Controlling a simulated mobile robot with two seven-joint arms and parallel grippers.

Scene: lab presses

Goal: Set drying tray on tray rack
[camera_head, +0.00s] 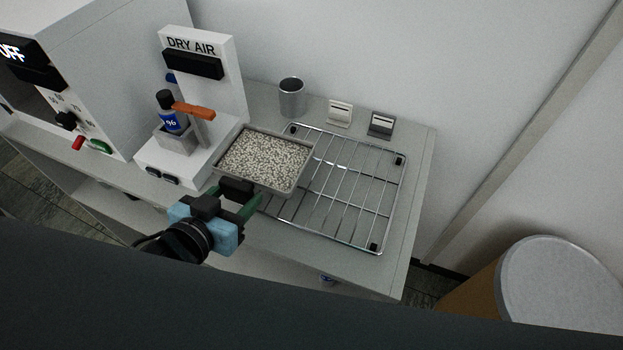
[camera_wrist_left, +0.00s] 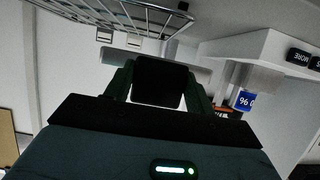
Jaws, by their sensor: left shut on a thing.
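The drying tray (camera_head: 284,190) is a shallow grey rectangular pan filled with speckled pale granules. My left gripper (camera_head: 240,196) is shut on its near side, at a dark handle-like block. That block (camera_wrist_left: 160,82) shows between the green fingers in the left wrist view. The tray is held about level beside the dry air unit, its right side overlapping the left edge of the tray rack in the head view. The tray rack (camera_head: 322,232) is a wire grid with dark corner feet on the bench; its left part is partly hidden. My right gripper is not in view.
The white dry air unit (camera_head: 222,75), with a dark bottle (camera_head: 168,112) and an orange lever (camera_head: 194,112), stands left of the tray. The rack's visible grid is empty.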

